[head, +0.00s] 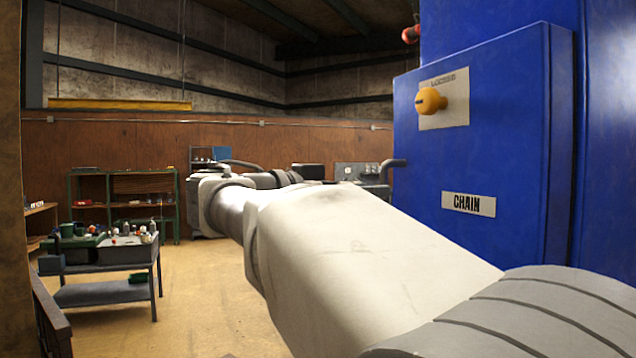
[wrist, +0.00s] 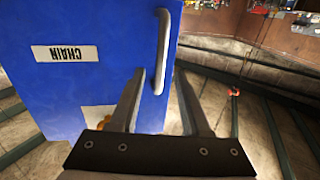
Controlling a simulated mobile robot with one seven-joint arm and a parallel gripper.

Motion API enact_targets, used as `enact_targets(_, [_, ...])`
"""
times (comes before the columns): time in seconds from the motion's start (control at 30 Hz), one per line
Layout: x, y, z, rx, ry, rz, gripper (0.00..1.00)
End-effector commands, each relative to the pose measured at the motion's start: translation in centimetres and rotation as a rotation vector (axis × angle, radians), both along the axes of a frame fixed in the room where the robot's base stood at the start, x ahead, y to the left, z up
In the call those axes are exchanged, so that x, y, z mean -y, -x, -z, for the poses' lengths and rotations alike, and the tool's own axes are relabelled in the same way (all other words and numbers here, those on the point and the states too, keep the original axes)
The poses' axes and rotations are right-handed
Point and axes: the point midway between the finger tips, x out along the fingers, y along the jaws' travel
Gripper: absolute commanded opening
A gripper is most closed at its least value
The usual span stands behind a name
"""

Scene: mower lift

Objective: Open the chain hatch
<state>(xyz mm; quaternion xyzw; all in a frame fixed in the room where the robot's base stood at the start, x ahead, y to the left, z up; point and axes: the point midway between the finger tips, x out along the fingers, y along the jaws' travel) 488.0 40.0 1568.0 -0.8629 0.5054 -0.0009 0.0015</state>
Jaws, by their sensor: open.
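The chain hatch (head: 480,150) is a blue door on a blue cabinet at the right of the head view, and looks shut. It bears a CHAIN label (head: 468,204) and a yellow knob (head: 431,101) on a pale plate with small, unclear lettering. Its grey bar handle (head: 391,164) is at the left edge. In the wrist view the hatch (wrist: 90,25) appears upside down, with the handle (wrist: 163,45) near its right edge. My gripper (wrist: 160,76) is open, and the handle's lower end shows between its fingers. I cannot tell whether they touch.
My arm crosses the head view in front of the hatch's lower part. A workbench (head: 107,290) with cups and bottles stands at the left. Green shelves (head: 122,196) stand by the back wall. The floor (head: 205,290) between bench and arm is clear.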

Motion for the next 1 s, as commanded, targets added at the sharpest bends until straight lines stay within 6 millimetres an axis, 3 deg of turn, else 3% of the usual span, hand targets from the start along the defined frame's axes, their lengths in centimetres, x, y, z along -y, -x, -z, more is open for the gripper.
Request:
enact_targets(0.1, [2.0, -1.0, -0.2, -0.002, 0.0, 0.003, 0.47])
enact_targets(0.27, [3.4, -1.9, -0.1, -0.001, 0.0, 0.002, 0.47])
enact_targets(0.63, [4.0, -2.2, 0.0, -0.001, 0.0, 0.0, 0.47])
enact_targets(0.67, [4.0, -2.2, 0.0, -0.001, 0.0, 0.0, 0.45])
enact_targets(0.9, [4.0, -2.2, 0.0, -0.001, 0.0, 0.0, 0.02])
enact_targets(1.0, [4.0, -2.2, 0.0, -0.001, 0.0, 0.0, 0.0])
